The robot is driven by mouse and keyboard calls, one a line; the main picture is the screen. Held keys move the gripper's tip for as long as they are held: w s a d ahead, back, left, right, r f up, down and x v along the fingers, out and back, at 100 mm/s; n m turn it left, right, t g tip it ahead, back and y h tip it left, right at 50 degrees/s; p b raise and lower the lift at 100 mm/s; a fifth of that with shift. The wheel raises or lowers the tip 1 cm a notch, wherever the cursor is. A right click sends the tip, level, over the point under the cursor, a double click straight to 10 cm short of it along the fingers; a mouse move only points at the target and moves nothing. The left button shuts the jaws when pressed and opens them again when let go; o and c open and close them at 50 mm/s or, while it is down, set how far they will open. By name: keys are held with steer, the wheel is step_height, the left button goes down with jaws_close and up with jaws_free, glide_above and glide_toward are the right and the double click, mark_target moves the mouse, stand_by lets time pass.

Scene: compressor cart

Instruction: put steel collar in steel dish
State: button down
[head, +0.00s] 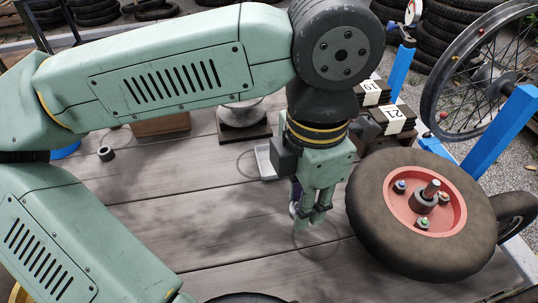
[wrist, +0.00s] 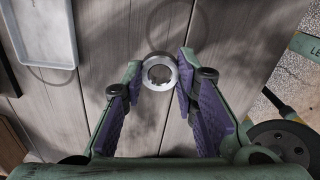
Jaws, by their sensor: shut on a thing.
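The steel collar (wrist: 147,79) is a silver ring with a notched inner edge. In the wrist view it sits between the tips of my gripper (wrist: 159,84), which is shut on it with the purple pads at its sides. In the head view my gripper (head: 310,214) points down over the planks, left of the wheel, and mostly hides the collar. A round silver dish (head: 240,116), apparently the steel dish, stands on a dark base behind my arm. My arm partly covers it, and I cannot make it out in the wrist view.
A pale shallow tray (head: 265,162) lies between gripper and dish, also upper left in the wrist view (wrist: 47,58). A small dark ring (head: 106,153) lies left. The front planks are mostly clear.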

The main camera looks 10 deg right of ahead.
steer(key=w, duration=0.5)
steer(key=w+f, duration=0.1)
steer(key=w, duration=0.9)
steer(key=shift+w+a+f, duration=0.1)
steer(key=shift+f, duration=0.1)
steer(key=shift+w+f+b, duration=0.1)
steer(key=shift+f+b, duration=0.8)
steer(key=shift+f, duration=0.85)
steer(key=shift+f, duration=0.2)
steer(key=c, duration=1.7)
jaws_free()
steer(key=shift+o, duration=0.7)
